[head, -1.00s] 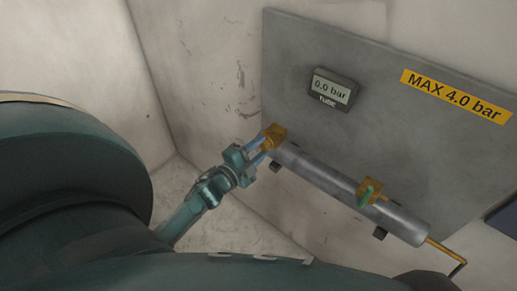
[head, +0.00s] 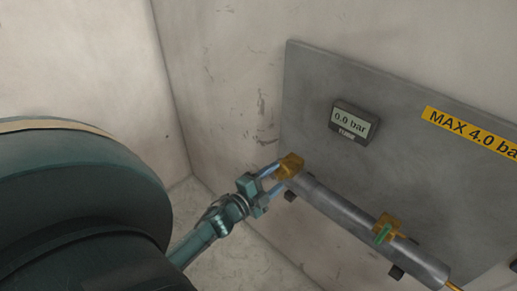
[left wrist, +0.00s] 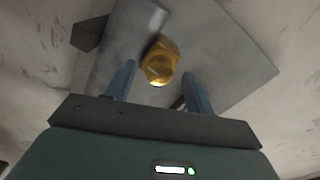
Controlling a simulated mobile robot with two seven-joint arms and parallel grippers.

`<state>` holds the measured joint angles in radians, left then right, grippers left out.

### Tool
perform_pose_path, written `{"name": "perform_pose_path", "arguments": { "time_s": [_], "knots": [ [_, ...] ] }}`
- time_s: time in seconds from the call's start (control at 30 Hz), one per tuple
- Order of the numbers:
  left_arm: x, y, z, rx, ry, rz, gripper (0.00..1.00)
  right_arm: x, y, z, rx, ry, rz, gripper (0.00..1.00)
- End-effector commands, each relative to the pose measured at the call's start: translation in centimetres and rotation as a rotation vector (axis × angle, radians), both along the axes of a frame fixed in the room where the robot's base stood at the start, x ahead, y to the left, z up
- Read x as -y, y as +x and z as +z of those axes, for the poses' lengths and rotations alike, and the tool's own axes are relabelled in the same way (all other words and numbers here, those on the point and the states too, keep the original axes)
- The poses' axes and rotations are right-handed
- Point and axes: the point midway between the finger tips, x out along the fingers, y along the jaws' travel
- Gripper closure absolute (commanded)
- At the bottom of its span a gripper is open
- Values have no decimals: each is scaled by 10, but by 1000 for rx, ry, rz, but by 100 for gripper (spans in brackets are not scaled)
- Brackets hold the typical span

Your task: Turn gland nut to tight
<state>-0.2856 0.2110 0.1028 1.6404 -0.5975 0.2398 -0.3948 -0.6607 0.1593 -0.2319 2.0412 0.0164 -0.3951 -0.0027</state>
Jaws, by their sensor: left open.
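The brass gland nut (head: 291,164) sits on the left end of the grey tube (head: 345,212). In the left wrist view the nut (left wrist: 160,62) lies ahead of and between the fingertips, with gaps on both sides. My left gripper (head: 275,177) is open, its blue fingers pointing at the nut. In the left wrist view the gripper (left wrist: 156,80) shows a finger on each side, apart from the nut. In the head view I cannot tell whether a fingertip touches it. My right gripper is not in view.
A grey panel (head: 400,110) carries the tube, a gauge (head: 355,122) reading 0.0 bar and a yellow "MAX 4.0 bar" label (head: 475,133), cut off at the right. Pale walls stand close at the left.

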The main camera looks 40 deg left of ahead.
Motion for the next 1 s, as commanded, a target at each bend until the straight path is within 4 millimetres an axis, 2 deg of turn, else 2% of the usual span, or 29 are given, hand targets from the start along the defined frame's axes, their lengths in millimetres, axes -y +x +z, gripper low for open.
{"name": "perform_pose_path", "arguments": {
  "time_s": [0.3,0.5,0.7,1.0],
  "knots": [
    [-6,-69,-1,-5,0,1,46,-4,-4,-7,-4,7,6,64],
    [-9,-104,2,-3,-1,1,46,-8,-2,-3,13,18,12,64],
    [-10,-120,4,0,-1,0,46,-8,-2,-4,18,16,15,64],
    [-11,-122,4,1,0,0,46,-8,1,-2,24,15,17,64]
  ]
}}
